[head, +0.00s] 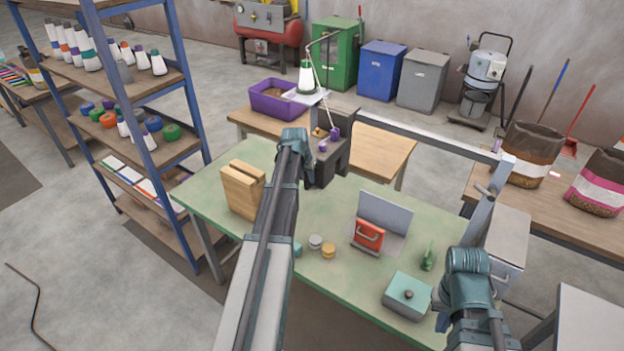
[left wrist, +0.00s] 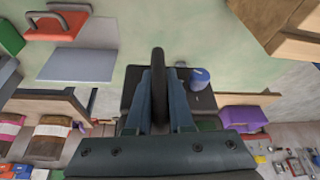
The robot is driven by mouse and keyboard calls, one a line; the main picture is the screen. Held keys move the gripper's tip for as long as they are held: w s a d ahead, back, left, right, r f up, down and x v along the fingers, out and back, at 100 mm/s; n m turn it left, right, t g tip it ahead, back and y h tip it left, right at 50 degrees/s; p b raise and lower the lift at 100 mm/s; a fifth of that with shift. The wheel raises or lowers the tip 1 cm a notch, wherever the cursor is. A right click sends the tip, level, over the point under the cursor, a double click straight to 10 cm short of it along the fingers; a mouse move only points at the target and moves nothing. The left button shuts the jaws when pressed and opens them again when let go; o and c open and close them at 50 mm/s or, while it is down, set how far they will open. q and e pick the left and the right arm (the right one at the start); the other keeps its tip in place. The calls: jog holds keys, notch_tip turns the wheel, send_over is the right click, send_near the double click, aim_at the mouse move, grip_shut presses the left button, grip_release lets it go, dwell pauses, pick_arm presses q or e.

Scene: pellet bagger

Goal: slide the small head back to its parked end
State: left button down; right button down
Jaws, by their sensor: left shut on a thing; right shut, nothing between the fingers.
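The small head (head: 328,160) is a dark grey block with purple knobs at the left end of a long pale rail (head: 430,138). My left gripper (head: 296,138) reaches its near left side. In the left wrist view, my left gripper's fingers (left wrist: 159,95) are shut on an upright dark handle (left wrist: 158,58), with the dark block and a blue-purple knob (left wrist: 199,78) behind. In the head view, my own gripper hides the handle. My right gripper (head: 468,260) is shut and empty above the table's right side, near the rail's right post; its fingertips are mostly hidden.
The green table (head: 210,205) holds a wooden block (head: 242,190), a red handled tool (head: 368,235), small tins and a teal lidded box (head: 407,295). A thread cone (head: 305,80) and purple bin (head: 275,98) stand behind. A blue-framed shelf (head: 185,75) is left.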

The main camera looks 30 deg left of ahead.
pick_arm(q)
jog(key=c, duration=0.8)
grip_release()
jog(key=a+p+v, duration=0.1)
jog(key=p+v, duration=1.1)
jog(key=v, duration=0.1)
jog(key=shift+d+r+p, duration=0.4)
jog(key=shift+d, duration=0.1)
